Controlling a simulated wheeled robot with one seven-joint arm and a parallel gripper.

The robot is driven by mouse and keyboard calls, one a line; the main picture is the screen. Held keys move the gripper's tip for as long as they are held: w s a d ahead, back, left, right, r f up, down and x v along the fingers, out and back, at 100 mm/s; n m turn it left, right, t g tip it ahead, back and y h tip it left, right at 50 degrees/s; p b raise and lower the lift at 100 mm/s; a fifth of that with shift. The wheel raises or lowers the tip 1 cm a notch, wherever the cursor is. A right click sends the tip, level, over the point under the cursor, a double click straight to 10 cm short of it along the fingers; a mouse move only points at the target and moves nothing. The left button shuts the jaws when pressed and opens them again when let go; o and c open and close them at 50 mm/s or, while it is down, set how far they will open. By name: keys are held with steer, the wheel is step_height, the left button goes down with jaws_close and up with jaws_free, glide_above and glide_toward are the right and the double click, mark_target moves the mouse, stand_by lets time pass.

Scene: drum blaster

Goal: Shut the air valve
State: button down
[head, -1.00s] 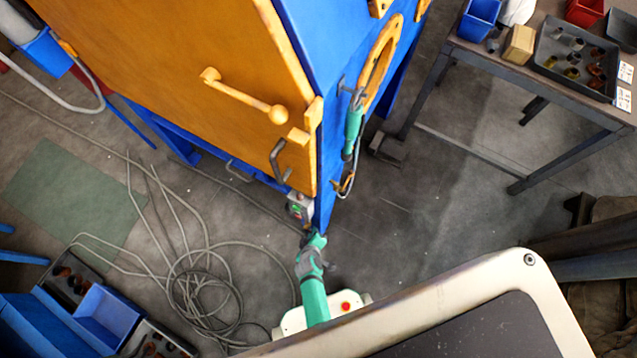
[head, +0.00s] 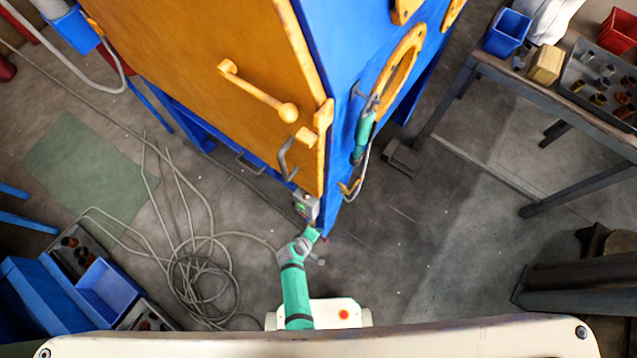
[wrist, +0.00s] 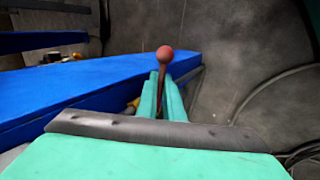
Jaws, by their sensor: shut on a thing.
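The air valve's lever, dark with a round red knob (wrist: 165,54), stands up between my green fingers in the wrist view. My gripper (wrist: 163,85) is shut on this lever, with the knob showing beyond the fingertips. In the head view my gripper (head: 314,235) is at the foot of the blue and orange blast cabinet (head: 330,150), near its front corner. The valve body is mostly hidden behind my fingers, and the lever's angle to its pipe cannot be told.
Coiled hose (head: 205,285) lies on the floor at left, near blue bins (head: 108,290). A workbench (head: 580,190) stands at right. Floor between it and the cabinet is clear.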

steer(key=shift+s, duration=0.2)
steer(key=c, duration=1.9)
jaws_free()
steer(key=shift+w, duration=0.1)
steer(key=v, duration=1)
steer(key=shift+s+r, duration=0.2)
steer(key=shift+r, duration=0.15)
steer(key=shift+a, duration=0.1)
